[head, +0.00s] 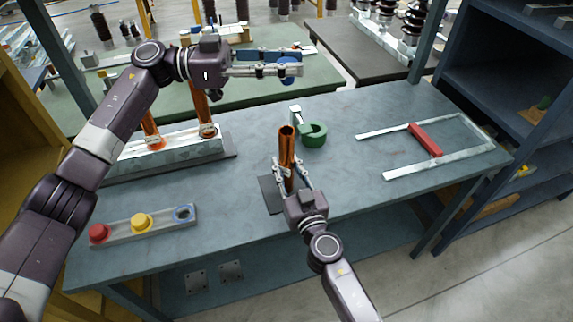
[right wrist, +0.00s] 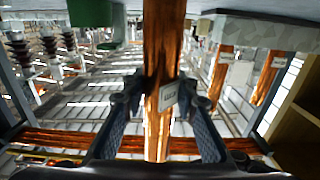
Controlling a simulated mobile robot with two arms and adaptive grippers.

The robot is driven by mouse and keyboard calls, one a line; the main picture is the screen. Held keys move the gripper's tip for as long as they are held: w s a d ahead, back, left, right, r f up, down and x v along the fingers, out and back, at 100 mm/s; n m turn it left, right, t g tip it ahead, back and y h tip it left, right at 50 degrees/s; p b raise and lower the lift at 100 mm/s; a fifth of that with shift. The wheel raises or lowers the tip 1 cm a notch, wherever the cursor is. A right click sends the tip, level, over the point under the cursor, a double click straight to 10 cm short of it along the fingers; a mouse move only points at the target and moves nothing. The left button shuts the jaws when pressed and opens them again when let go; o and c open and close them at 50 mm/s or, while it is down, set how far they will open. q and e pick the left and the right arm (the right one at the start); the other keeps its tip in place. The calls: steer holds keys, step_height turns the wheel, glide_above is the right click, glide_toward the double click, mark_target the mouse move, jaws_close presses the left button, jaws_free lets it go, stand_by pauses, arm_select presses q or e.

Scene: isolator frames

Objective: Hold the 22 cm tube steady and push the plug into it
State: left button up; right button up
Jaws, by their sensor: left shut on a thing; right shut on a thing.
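The brown tube (head: 286,145) stands upright on a dark pad (head: 270,196) on the bench, its open top end facing up. My right gripper (head: 291,175) is shut on the tube low on its side. In the right wrist view, the tube (right wrist: 158,70) with a small white label runs between the two fingers (right wrist: 157,100). My left gripper (head: 283,70) is shut on the blue plug (head: 291,74) and holds it in the air. In the head view the plug appears above the tube's mouth, clearly apart from it.
A tray (head: 115,230) holds a red plug (head: 98,233), a yellow plug (head: 140,222) and an empty blue-ringed place (head: 184,213). A green holder (head: 313,138) stands close right of the tube. Two more brown tubes (head: 203,112) stand on a rail at left. A metal frame with a red bar (head: 425,140) lies right.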

stand_by(0.5)
arm_select(q)
steer(key=n+t, duration=0.1)
steer(key=w+d+t, duration=0.1)
steer(key=t, duration=0.1)
steer(key=shift+f+n, duration=0.4)
steer(key=shift+w+d+f+n+t+y, duration=0.15)
steer(key=shift+f+n+t, duration=0.15)
steer(key=shift+t, duration=0.2)
steer(key=shift+a+f+n+t+y, duration=0.1)
steer(key=shift+f+n+t+y, duration=0.15)
steer(key=shift+t, duration=0.25)
steer(key=shift+s+a+f+n+t+y, duration=0.25)
steer(key=shift+f+n+t+y, duration=0.1)
steer(key=shift+f+n+t, duration=0.4)
steer(key=shift+s+a+f+n+t+y, duration=0.25)
steer(key=shift+f+n+t, duration=0.25)
steer(key=shift+t, duration=0.4)
steer(key=shift+s+a+f+n+t+y, duration=0.2)
steer(key=shift+f+n+t+y, duration=0.2)
steer(key=shift+f+n+t, duration=0.35)
steer(key=shift+r, duration=0.1)
steer(key=shift+f, duration=2.85)
steer(key=shift+d+f, duration=0.1)
steer(key=shift+f, duration=0.85)
